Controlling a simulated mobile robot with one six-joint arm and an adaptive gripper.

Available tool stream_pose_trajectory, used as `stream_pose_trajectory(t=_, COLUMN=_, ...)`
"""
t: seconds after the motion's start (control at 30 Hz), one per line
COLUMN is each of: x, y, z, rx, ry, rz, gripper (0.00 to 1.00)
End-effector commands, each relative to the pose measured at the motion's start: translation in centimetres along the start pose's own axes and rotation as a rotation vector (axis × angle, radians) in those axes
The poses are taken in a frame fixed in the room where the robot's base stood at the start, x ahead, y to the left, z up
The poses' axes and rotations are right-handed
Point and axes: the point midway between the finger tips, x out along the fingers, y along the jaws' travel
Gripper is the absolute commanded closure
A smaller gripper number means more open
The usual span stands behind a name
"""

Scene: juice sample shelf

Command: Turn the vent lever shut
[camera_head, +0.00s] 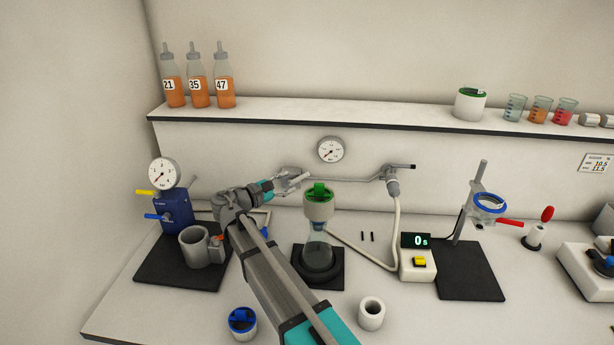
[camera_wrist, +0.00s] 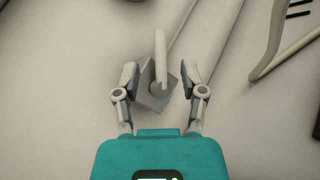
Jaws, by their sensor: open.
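A grey block (camera_wrist: 152,98) with a pale flat lever (camera_wrist: 160,55) sits between the fingers of my gripper in the wrist view. I take this to be the vent lever, though no label shows. My gripper (camera_wrist: 160,75) is open, one finger on each side, and I cannot tell whether either touches. In the head view my gripper (camera_head: 297,182) is at the left end of the grey pipe (camera_head: 350,179) along the back wall; it hides much of the block there. The blue unit (camera_head: 172,210) at left also has a yellow lever (camera_head: 145,193) and a blue lever (camera_head: 157,217).
A flask (camera_head: 318,250) with a green-topped cap stands right of my arm. A grey mug (camera_head: 194,247) stands to its left. A white hose (camera_head: 396,225) hangs from the pipe's right end. A shelf (camera_head: 350,123) with bottles and beakers overhangs the back.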

Motion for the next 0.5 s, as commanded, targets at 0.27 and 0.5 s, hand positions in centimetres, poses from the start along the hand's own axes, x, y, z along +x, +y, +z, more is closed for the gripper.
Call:
stream_pose_trajectory(t=0.27, x=4.2, y=0.0, z=0.0, rx=0.0, ry=-0.001, rz=-0.001, gripper=0.46)
stream_pose_trajectory(t=0.5, x=6.4, y=0.0, z=0.0, rx=0.0, ry=-0.001, rz=-0.001, gripper=0.46)
